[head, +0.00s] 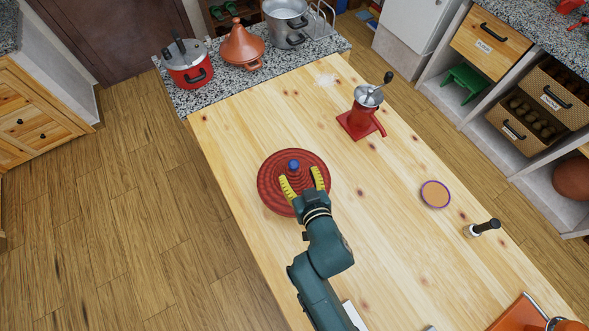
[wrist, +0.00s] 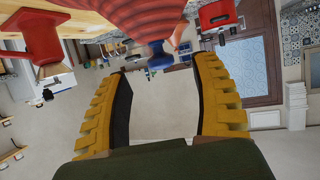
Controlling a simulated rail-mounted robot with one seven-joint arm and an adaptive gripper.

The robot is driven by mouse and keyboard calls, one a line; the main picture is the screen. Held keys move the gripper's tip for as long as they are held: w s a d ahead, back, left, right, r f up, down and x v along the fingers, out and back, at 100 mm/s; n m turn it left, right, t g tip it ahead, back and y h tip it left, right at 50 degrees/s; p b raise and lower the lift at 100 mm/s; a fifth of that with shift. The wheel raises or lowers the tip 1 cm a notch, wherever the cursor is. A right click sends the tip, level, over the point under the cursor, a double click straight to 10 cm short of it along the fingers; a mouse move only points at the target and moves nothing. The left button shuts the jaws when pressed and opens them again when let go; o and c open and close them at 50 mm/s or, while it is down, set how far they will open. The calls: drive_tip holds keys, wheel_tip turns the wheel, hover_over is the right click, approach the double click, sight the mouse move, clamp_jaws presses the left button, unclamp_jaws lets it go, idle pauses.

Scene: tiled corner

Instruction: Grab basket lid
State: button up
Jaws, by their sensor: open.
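The basket lid (head: 268,181) is a round, red, ringed disc with a blue knob (head: 293,164) at its centre. It lies on the wooden table near the left edge. My gripper (head: 302,180) has yellow ridged fingers, which are open and empty. The fingers reach over the near side of the lid, with the knob just ahead of the tips. In the wrist view, the red rings of the lid (wrist: 90,18) and the blue knob (wrist: 160,58) show at the top, the knob between the fingertips. I cannot tell whether the fingers touch the lid.
A red grinder (head: 361,118) stands to the right beyond the lid. A red pot (head: 187,68) and an orange tagine (head: 241,48) stand on the granite counter behind.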

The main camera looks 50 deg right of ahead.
sight(295, 169)
drive_tip(key=x, duration=0.5)
drive_tip(key=shift+w, duration=0.1)
drive_tip(key=shift+c, duration=0.3)
clamp_jaws()
